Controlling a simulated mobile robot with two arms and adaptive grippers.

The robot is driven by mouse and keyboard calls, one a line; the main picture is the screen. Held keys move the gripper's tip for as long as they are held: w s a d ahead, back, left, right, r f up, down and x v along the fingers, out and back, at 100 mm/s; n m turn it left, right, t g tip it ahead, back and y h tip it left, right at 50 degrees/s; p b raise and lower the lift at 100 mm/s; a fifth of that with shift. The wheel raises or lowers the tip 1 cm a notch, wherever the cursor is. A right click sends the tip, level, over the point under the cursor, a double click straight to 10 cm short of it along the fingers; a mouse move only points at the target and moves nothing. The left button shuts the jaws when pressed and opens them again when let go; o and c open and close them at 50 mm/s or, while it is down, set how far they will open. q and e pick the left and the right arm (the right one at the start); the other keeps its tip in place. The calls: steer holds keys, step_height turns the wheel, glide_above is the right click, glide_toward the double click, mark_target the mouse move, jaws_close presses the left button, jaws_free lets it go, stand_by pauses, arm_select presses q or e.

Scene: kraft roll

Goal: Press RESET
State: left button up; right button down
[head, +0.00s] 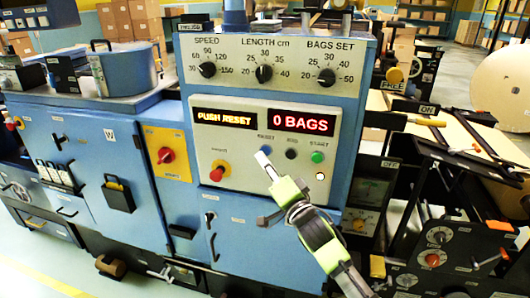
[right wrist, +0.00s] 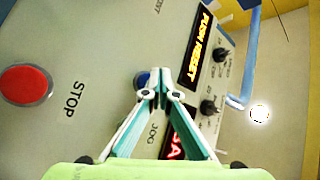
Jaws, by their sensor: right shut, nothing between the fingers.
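The grey control panel (head: 240,119) has a blue button under the RESET label (head: 265,136). In the right wrist view the blue button (right wrist: 141,79) shows just beyond my fingertips, partly hidden by them. My right gripper (head: 262,156) is shut and empty, its tips at or just in front of that button. It also shows in the right wrist view (right wrist: 161,90). I cannot tell whether the tips touch the button. The left display (head: 223,118) reads PUSH RESET; the right one (head: 301,122) reads 0 BAGS. My left gripper is not in view.
A black button (head: 291,154) and a green START button (head: 317,157) sit right of the blue one. A red STOP button (head: 217,172) is lower left, and a red rotary switch (head: 166,155) is farther left. Three black dials line the panel above.

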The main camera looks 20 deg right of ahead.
steer(key=shift+w, duration=0.1)
stand_by(0.4)
steer(key=shift+w+d, duration=0.2)
steer(key=shift+w, duration=0.05)
steer(key=shift+w+d, duration=0.3)
steer(key=shift+w, duration=0.05)
stand_by(1.0)
steer(key=shift+a+r, duration=0.1)
steer(key=shift+s+a+p, duration=0.4)
steer(key=shift+s+p, duration=0.15)
steer(key=shift+s, duration=0.15)
steer(key=s+a+p, duration=0.1)
steer(key=s, duration=0.1)
steer(key=s+a+p, duration=0.1)
steer(key=s, duration=0.1)
steer(key=shift+a, duration=0.4)
